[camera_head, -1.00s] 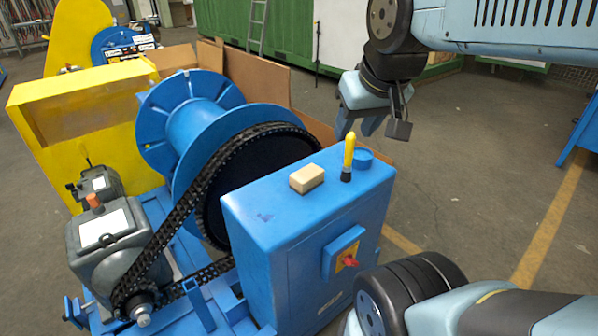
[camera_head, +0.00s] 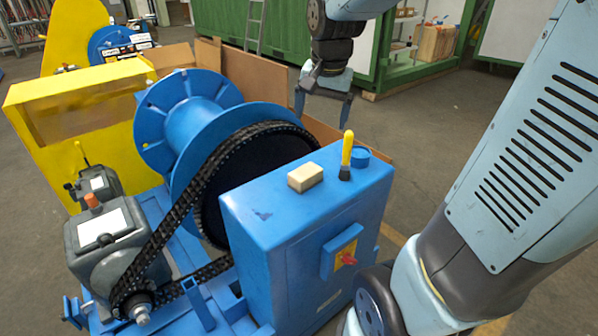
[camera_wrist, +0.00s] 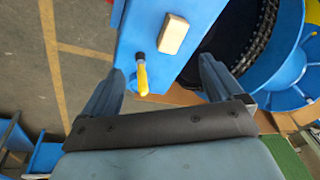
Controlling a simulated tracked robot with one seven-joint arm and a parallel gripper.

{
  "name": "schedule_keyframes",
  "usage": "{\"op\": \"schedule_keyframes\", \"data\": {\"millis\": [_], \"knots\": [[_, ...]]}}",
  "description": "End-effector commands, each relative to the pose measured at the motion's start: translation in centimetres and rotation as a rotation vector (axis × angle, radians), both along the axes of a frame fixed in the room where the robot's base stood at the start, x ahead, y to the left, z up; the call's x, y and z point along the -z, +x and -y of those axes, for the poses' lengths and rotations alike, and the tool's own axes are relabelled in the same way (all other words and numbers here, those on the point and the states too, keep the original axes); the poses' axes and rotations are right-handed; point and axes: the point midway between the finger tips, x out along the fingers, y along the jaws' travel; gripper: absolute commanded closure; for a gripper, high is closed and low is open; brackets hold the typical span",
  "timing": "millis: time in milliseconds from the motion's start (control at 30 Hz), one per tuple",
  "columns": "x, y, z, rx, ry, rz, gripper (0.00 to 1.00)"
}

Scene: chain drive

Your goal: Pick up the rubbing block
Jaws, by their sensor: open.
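The rubbing block (camera_head: 305,177) is a small tan block lying on top of the blue cabinet (camera_head: 262,205). In the wrist view the block (camera_wrist: 173,34) lies ahead of the fingers, nearer the right one. My gripper (camera_head: 323,122) is open and empty, above and behind the cabinet's back edge, apart from the block. In the wrist view my gripper (camera_wrist: 160,85) shows its two fingers spread, with the yellow handle between them. Nothing hides the block in either view.
A large blue drum with a black chain (camera_head: 185,205) rises to the left. Brown boards (camera_head: 240,80) stand behind. A red knob (camera_head: 347,259) is on the cabinet's front.

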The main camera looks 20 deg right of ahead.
Motion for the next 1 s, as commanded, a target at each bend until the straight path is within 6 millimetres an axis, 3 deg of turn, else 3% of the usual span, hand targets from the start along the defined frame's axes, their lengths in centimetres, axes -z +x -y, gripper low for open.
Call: {"op": "schedule_keyframes", "data": {"millis": [300, 600, 1000], "knots": [[4.6, 5.8, -0.1, 0.233, 0.043, -0.110, 0.06], [9.3, 10.1, -0.3, 0.434, 0.061, -0.195, 0.06], [12.8, 11.5, -0.3, 0.517, 0.065, -0.229, 0.06]]}}
